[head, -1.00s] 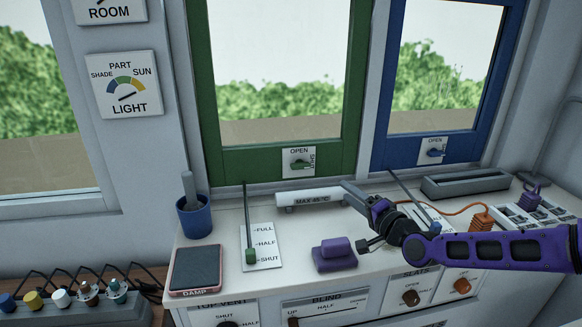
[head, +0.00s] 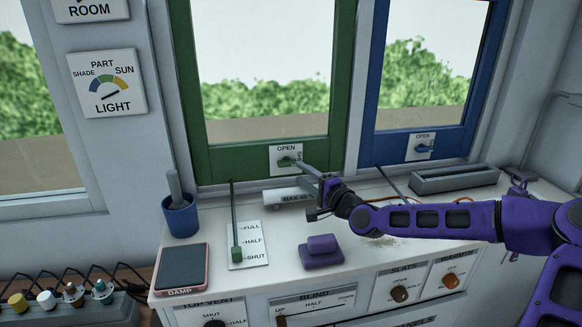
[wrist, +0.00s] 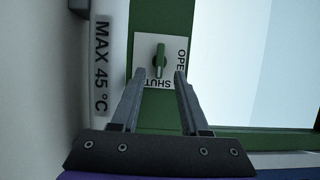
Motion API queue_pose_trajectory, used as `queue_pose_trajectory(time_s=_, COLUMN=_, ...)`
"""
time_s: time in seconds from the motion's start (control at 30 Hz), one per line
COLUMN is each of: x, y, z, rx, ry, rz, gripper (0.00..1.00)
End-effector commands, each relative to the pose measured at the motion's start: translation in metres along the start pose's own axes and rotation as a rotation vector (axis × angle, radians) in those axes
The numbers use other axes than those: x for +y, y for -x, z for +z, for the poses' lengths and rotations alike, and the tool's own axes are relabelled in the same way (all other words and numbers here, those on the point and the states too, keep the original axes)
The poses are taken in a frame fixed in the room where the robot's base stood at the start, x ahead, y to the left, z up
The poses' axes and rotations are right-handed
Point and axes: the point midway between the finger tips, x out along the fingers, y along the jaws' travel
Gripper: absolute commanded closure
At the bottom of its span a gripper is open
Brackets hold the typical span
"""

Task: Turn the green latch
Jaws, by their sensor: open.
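The green latch (head: 286,161) sits on a white plate on the bottom rail of the green window frame (head: 232,160). The plate reads OPEN at the top and SHUT at the right in the head view. The latch handle lies sideways, along the SHUT direction. In the wrist view the green latch (wrist: 160,58) shows just beyond the fingertips. My gripper (head: 303,165) is open and empty, with its fingertips close to the plate. In the wrist view my gripper (wrist: 160,76) has one finger on either side of the handle's lower end; contact cannot be told.
A white tube (head: 282,197) marked MAX 45 °C lies below the latch. A blue latch (head: 422,149) is on the blue frame to the right. A purple block (head: 322,250), a green-tipped lever (head: 236,253) and a blue pot (head: 181,217) stand on the counter.

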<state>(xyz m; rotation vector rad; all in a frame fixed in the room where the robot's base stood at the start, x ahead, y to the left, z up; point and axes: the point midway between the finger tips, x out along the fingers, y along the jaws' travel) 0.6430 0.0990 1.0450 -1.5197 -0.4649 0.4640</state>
Motion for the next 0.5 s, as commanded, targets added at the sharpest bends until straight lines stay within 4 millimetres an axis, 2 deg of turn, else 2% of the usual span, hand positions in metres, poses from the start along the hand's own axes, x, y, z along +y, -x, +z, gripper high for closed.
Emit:
queue_pose_trajectory(time_s=0.03, x=0.000, y=-0.011, z=0.001, rx=-0.003, ry=0.000, rz=-0.001, gripper=0.55)
queue_pose_trajectory(time_s=0.2, x=0.000, y=-0.040, z=0.001, rx=-0.001, ry=0.001, rz=0.000, gripper=0.55)
queue_pose_trajectory(time_s=0.33, x=0.000, y=-0.053, z=0.001, rx=-0.002, ry=0.001, rz=0.000, gripper=0.55)
queue_pose_trajectory(time_s=0.5, x=0.000, y=-0.059, z=0.000, rx=-0.001, ry=0.000, rz=0.000, gripper=0.55)
